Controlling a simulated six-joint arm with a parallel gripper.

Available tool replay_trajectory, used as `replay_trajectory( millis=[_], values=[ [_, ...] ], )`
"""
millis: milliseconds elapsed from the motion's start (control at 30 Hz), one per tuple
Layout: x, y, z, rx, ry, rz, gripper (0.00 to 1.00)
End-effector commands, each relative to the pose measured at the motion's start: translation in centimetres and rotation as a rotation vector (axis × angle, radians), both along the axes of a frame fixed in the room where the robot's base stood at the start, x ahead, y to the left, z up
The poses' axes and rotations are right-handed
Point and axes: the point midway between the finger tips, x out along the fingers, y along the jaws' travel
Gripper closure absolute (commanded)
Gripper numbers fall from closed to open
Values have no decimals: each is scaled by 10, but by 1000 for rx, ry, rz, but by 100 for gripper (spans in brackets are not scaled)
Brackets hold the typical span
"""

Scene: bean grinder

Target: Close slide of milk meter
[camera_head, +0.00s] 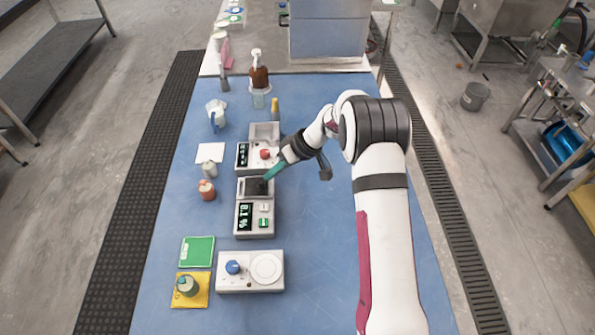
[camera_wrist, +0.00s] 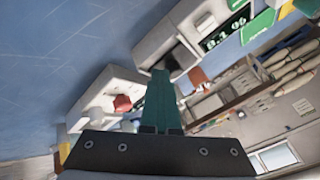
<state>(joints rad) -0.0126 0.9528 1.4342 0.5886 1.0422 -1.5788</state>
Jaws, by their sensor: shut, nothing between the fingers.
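In the wrist view the shut fingertips (camera_wrist: 160,73) lie close to the meter's recessed end (camera_wrist: 166,45). I cannot tell whether they touch it, nor exactly how far the slide is open.
A second device with a red knob (camera_head: 265,154) stands just beyond the meter. A white device with a blue knob (camera_head: 233,267) is nearer. Bottles, a pitcher (camera_head: 216,115) and a red-brown jar (camera_head: 207,190) stand left. The blue table (camera_head: 315,230) is clear between meter and arm.

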Motion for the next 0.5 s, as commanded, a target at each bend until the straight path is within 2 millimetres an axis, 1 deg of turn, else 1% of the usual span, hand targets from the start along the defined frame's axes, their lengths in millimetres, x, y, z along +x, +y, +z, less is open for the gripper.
replay_trajectory(
  millis=[33, 167, 267, 333, 400, 500],
  values=[
    [-2, 7, 0, 11, 9, 2, 100],
    [0, 4, 0, 13, 9, 2, 100],
    [11, -13, 0, 9, 4, -2, 100],
    [23, -32, -1, 5, 1, -4, 100],
    [23, -46, 20, 4, -3, -3, 100],
    [20, -65, 43, 2, -2, -3, 100]
  ],
)
